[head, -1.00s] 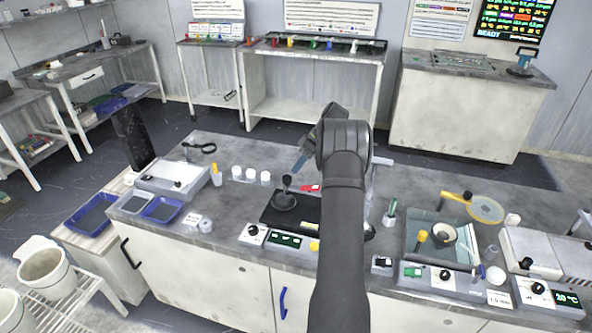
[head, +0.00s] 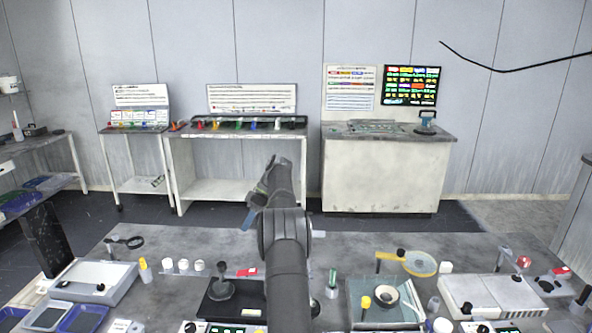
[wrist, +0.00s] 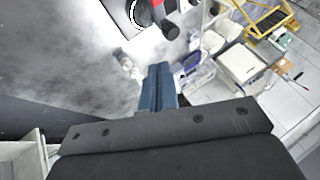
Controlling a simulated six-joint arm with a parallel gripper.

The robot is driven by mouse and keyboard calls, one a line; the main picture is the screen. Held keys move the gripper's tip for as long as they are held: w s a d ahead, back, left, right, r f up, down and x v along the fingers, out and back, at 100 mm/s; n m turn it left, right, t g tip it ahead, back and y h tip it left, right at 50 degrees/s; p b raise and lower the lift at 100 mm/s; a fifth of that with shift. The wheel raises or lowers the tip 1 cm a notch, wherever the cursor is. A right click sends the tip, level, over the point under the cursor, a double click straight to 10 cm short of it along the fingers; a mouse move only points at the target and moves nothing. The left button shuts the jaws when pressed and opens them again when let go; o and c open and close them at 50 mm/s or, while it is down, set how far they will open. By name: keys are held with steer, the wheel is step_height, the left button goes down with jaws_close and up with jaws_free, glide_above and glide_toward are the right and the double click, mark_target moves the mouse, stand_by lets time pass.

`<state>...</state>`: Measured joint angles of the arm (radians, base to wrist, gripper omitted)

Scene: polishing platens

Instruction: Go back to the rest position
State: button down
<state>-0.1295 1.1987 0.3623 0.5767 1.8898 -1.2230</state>
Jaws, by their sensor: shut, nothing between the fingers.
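My gripper (wrist: 158,88) shows in the wrist view as two blue fingers lying together, shut and empty, above the grey bench top. In the head view my arm rises from the bottom centre and ends over the middle of the bench, where the gripper's blue finger part (head: 249,219) shows at the left of the wrist. The fingers touch nothing that I can see. The black platen base (head: 232,302) with a dark round knobbed piece (head: 222,287) is left of my arm and partly hidden by it.
White cups (head: 183,265) and a yellow-capped bottle (head: 145,270) stand left on the bench. To the right are a glass-topped unit (head: 365,318) with a bowl, a yellow disc (head: 420,263) and white boxes (head: 490,297). The back strip of the bench is mostly clear.

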steer(key=x, duration=1.2)
steer(key=shift+w, duration=0.15)
